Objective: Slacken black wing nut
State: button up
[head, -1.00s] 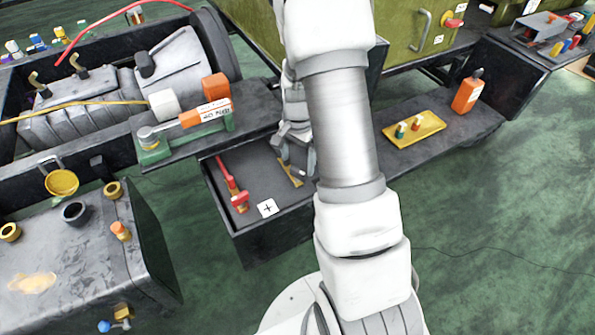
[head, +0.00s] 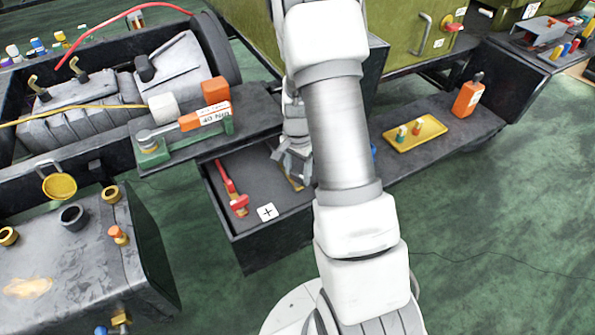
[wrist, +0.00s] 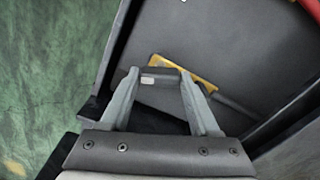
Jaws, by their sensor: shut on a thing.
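My gripper (head: 293,165) is low over the open dark drawer (head: 245,238), partly behind my arm in the head view. In the wrist view my gripper (wrist: 161,78) has its two grey fingers apart, with a dark block (wrist: 165,77) between the tips. The block bears a small pale patch. The fingers are shut on it. I cannot tell whether this block is the black wing nut; no wing shape shows. No other black wing nut can be made out. A yellow-handled tool (wrist: 190,72) lies on the drawer floor beyond the fingertips.
A red tool (head: 230,188) and a white card with a plus sign (head: 267,212) lie in the drawer. A torque tool marked 40 Nm (head: 207,117) stands on the shelf above. A yellow tray (head: 432,128) and orange bottle (head: 467,98) are on the right shelf.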

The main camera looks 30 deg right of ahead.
jog(key=shift+c, duration=1.1)
jog(key=shift+n, duration=0.3)
jog(key=n, duration=0.8)
jog(key=shift+n, duration=0.3)
jog(key=shift+p, duration=0.3)
jog(key=o, duration=1.4)
jog(key=shift+c, duration=0.2)
